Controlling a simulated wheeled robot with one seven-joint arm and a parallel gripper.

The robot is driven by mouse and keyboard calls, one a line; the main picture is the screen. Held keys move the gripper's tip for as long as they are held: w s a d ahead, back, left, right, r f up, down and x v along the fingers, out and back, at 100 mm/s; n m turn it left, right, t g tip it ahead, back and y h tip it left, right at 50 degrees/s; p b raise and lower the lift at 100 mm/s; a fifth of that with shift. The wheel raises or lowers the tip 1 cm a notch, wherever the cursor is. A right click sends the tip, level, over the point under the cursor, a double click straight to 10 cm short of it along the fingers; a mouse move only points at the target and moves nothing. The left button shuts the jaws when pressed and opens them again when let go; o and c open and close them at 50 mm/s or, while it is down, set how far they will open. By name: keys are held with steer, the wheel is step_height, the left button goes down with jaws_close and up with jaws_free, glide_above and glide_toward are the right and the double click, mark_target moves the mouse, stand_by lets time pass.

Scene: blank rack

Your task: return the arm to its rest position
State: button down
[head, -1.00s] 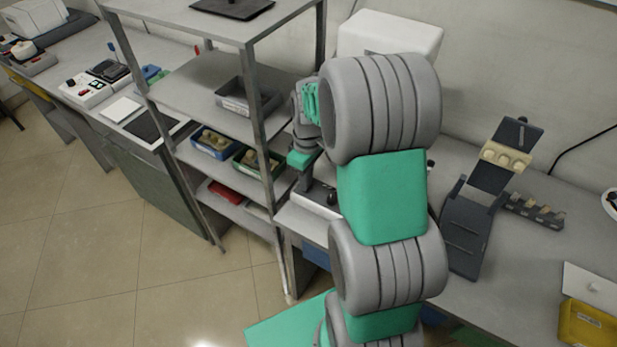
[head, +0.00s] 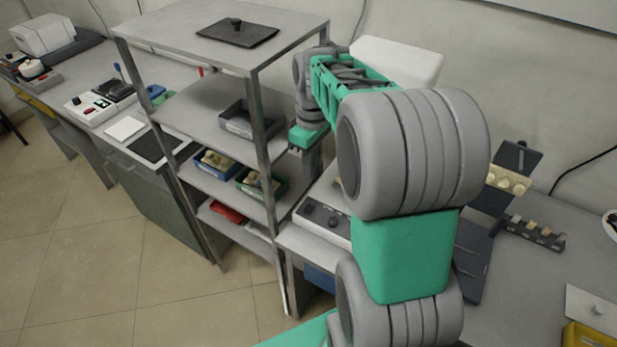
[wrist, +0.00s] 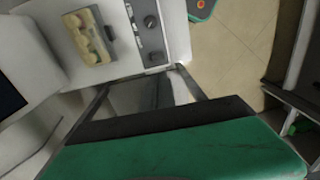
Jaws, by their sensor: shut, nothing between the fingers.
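My arm rises from the bottom of the head view and bends over toward the shelf rack. My gripper (head: 297,152) hangs at its far end, pointing down, beside the right side of the rack (head: 262,110). It is small there and partly in shadow, looks shut, and holds nothing that I can see. In the wrist view, the green and black gripper body (wrist: 180,140) fills the bottom. Below it is a pale machine with dark knobs (wrist: 150,35), apart from the gripper. A beige block with rounded bumps (wrist: 92,35) lies on the machine.
The rack carries a dark lidded plate (head: 238,32) on top, a grey bin (head: 247,122), a blue bin (head: 214,163) and a green bin (head: 262,183). A white box (head: 398,62) stands behind my arm. A dark stand (head: 472,262) is at right. Open floor (head: 110,260) lies at left.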

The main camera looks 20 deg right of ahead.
stand_by(0.4)
steer(key=s+a+f+m, duration=0.1)
steer(key=s+f+m, duration=0.55)
steer(key=m, duration=0.25)
steer(key=s+a+r+n+t, duration=0.2)
steer(key=s+a+r+t, duration=0.2)
steer(key=s+a+r, duration=0.2)
step_height(320, 180, up, 2)
steer(key=a, duration=0.2)
steer(key=shift+a+r+h, duration=0.25)
steer(key=shift+a+h, duration=0.15)
